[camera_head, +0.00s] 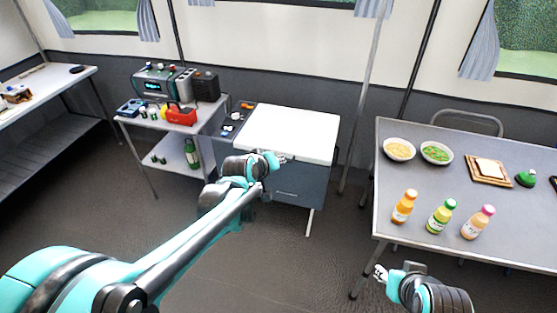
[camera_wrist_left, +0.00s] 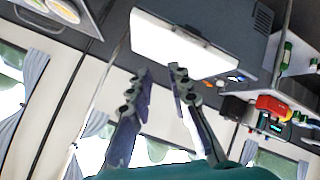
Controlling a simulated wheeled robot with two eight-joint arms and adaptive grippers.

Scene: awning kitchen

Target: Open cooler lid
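The cooler is a dark grey box (camera_head: 290,182) on legs, with a flat white lid (camera_head: 292,128) that looks closed. In the left wrist view the white lid (camera_wrist_left: 170,45) lies beyond my fingertips, with the grey body (camera_wrist_left: 228,22) beside it. My left gripper (camera_head: 280,157) is at the lid's front left edge in the head view; whether it touches is unclear. In the left wrist view its two fingers (camera_wrist_left: 161,70) are apart with nothing between them. My right gripper (camera_head: 380,273) is low by the table's front left leg, seen small; its opening is unclear.
A dark side shelf (camera_head: 236,118) adjoins the cooler's left. A grey table (camera_head: 400,180) at right carries bowls and several bottles. Floor before the cooler is clear.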

